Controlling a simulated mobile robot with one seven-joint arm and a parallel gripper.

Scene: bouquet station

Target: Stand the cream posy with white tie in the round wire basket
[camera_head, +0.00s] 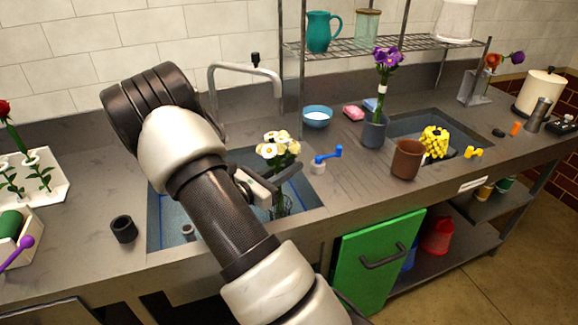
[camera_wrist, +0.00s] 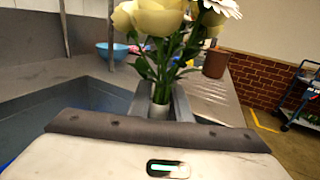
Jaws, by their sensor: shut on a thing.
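The cream posy (camera_head: 279,147) has cream-yellow and white blooms and is held roughly upright over the left sink basin. In the wrist view the posy (camera_wrist: 155,18) rises above my gripper, its green stems gathered by a white tie (camera_wrist: 159,110) between the fingers. My gripper (camera_head: 272,184) is shut on the posy around the tie; the fingers also show in the wrist view (camera_wrist: 160,98).
The left sink (camera_head: 310,190) lies under my gripper, with a tall faucet (camera_head: 245,68) behind. A blue bowl (camera_head: 317,116) sits behind. A dark cup (camera_head: 123,229) stands left.

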